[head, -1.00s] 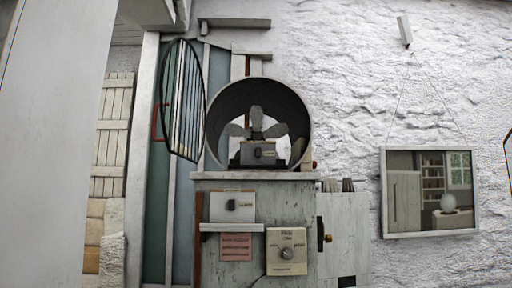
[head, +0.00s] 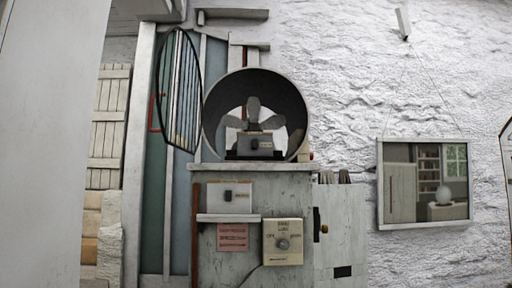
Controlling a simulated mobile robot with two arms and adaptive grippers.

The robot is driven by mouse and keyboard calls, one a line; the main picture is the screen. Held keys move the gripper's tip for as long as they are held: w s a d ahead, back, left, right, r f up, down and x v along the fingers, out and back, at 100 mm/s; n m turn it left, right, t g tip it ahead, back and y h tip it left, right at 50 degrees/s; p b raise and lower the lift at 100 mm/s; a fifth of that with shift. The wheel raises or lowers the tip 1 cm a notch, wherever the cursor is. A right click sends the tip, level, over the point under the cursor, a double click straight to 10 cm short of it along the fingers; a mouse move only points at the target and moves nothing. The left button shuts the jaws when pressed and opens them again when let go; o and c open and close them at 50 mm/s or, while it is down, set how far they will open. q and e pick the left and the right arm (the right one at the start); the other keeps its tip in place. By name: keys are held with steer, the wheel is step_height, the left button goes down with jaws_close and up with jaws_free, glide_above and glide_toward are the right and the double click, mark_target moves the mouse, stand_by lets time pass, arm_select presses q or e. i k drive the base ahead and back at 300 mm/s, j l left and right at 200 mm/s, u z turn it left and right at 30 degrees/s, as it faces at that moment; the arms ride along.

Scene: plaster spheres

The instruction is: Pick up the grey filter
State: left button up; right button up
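I see nothing that I can surely name as the grey filter. A dark round drum (head: 302,108) stands on top of a grey-white cabinet (head: 295,190), with a grey three-bladed fan (head: 253,107) inside it. The fan sits on a small grey box (head: 255,145). An oval dark-rimmed frame with pale slats (head: 184,95) stands upright to the left of the drum; I cannot tell whether it is a filter. Neither of my grippers is in view.
The cabinet front carries a white switch box (head: 230,196), a pink label (head: 232,237) and a cream dial box (head: 283,242). A mirror (head: 424,225) hangs on the rough white wall (head: 350,60) at right. A pale vertical surface (head: 45,150) fills the left edge.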

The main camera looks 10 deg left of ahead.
mark_target(249, 143)
steer(key=i+l, duration=0.25)
steer(key=i+l+u, duration=0.15)
steer(key=l, duration=0.35)
steer(key=i+l, duration=0.3)
steer(key=i+l+u, duration=0.15)
steer(key=l, duration=0.3)
steer(key=i, duration=0.05)
